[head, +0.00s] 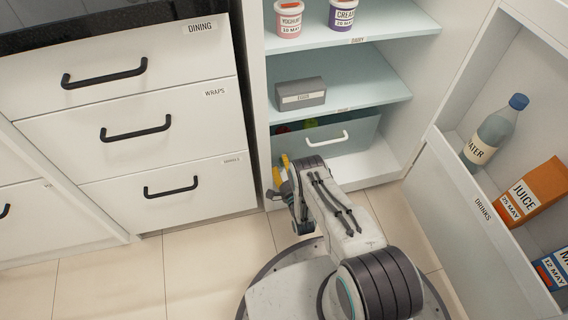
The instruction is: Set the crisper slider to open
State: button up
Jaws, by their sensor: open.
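The crisper drawer (358,133) is the pale blue front with a white handle (327,139) at the bottom of the open fridge. I cannot make out its slider; part of the drawer's lower left is hidden behind my arm. My gripper (280,170), with yellow fingers, is open and looks empty. It is at the fridge's lower left edge, left of and below the crisper handle. I cannot tell whether it touches anything.
The fridge door stands open at right, its rack (473,228) holding a water bottle (492,133) and cartons. A grey box (300,95) sits on the shelf above the crisper. Closed white drawers (130,90) stand at left. Tiled floor is clear at lower left.

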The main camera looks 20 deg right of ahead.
grip_shut()
dwell(0.4)
